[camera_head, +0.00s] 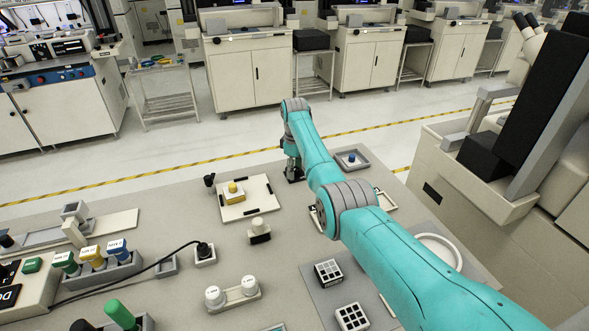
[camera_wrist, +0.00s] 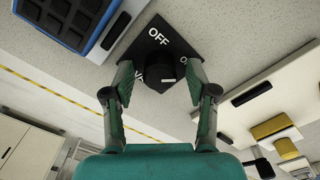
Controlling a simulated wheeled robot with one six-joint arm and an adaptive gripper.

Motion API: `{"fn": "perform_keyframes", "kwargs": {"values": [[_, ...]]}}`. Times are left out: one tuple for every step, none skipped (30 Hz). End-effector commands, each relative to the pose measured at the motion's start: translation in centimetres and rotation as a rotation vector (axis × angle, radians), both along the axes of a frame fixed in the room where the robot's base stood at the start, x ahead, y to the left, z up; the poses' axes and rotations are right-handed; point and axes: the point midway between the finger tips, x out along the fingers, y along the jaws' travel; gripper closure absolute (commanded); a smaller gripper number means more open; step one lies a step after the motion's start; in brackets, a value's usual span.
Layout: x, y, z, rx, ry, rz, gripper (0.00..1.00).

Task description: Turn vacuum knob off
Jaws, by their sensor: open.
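The vacuum knob (camera_wrist: 160,72) is a round black knob with a short white mark, lying roughly crosswise in the wrist view. It sits on a black diamond-shaped plate (camera_wrist: 152,22). The plate reads OFF at the top; lettering at the right and lower left is partly covered by my fingers. My gripper (camera_wrist: 160,84) is open, with one finger on each side of the knob. I cannot tell whether either finger touches it. In the head view, my gripper (camera_head: 293,170) points down over the black plate (camera_head: 299,178), and the knob is hidden.
A white plate with a yellow block (camera_head: 233,190) lies left of my gripper. A grey tray with a blue-topped part (camera_head: 352,158) lies to the right. A small black-and-white piece (camera_head: 259,231) stands nearer. The table's far edge is just beyond my gripper.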

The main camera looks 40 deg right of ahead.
Motion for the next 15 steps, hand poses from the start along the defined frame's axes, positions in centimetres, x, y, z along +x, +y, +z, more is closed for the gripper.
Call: {"fn": "perform_keyframes", "kwargs": {"values": [[0.0,0.0,-0.02,0.0,0.0,0.0,0.43],[0.0,0.0,-0.01,0.0,0.0,0.0,0.43],[0.0,0.0,-0.01,0.0,0.0,0.0,0.43],[0.0,0.0,-0.01,0.0,0.0,0.0,0.43],[0.0,0.0,0.0,0.0,0.0,0.0,0.43],[0.0,0.0,0.0,0.0,0.0,0.0,0.5],[0.0,0.0,0.0,0.0,0.0,0.0,0.58],[0.0,0.0,0.0,0.0,0.0,0.0,0.65],[0.0,0.0,0.0,0.0,0.0,0.0,0.75],[0.0,0.0,0.01,0.0,0.0,0.0,0.83],[0.0,-0.01,0.01,0.0,0.0,0.0,0.9],[0.0,-0.01,0.01,0.0,0.0,0.0,1.0],[0.0,-0.01,0.01,0.0,0.0,0.0,1.0],[0.0,-0.01,0.01,0.0,0.0,0.0,1.0],[0.0,-0.01,0.01,0.0,0.0,0.0,1.0]]}}
